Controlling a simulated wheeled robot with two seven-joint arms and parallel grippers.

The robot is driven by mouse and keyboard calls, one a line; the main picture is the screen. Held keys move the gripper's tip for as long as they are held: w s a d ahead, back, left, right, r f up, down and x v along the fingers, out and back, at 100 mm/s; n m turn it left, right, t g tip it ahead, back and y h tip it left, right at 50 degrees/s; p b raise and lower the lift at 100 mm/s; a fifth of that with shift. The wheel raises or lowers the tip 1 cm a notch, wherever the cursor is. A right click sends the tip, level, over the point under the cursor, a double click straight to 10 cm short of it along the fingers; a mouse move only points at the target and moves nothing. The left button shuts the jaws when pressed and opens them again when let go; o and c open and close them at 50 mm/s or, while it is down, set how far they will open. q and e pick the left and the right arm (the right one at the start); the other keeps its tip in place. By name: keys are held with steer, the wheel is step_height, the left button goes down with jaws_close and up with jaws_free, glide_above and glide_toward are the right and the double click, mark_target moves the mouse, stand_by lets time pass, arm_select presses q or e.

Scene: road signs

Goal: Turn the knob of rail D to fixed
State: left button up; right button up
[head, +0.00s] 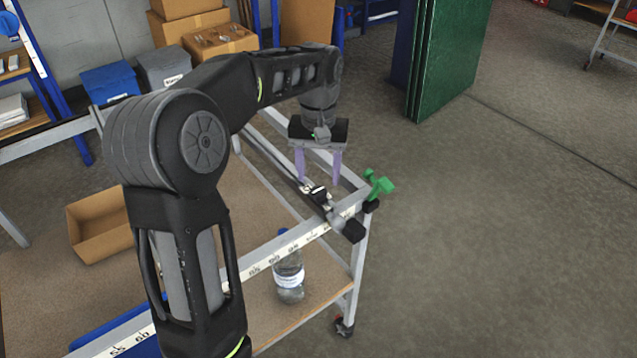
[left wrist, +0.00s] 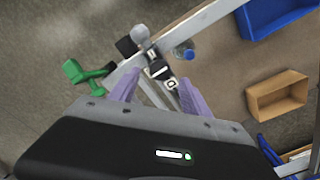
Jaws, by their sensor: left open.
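My left gripper (head: 318,181) is open, its two purple fingers pointing down above the rail near the cart's far right corner. A small black knob (head: 319,195) with white marks sits on this rail, just below the fingertips in the picture. In the left wrist view the open left gripper (left wrist: 158,78) has the black knob (left wrist: 159,69) between and just beyond its fingertips, apart from both. A small white tag (left wrist: 172,84) beside the knob bears a dark mark that looks like a D. The knob's exact setting is too small to read. My right gripper is out of view.
A green clamp (head: 379,187) and a black end piece (head: 354,231) stick out at the cart's corner, close to the gripper. A bottle (head: 289,278) and an open cardboard box (head: 99,225) stand on the lower shelf.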

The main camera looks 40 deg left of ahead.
mark_target(319, 190)
arm_select(q)
steer(key=shift+r, duration=1.8)
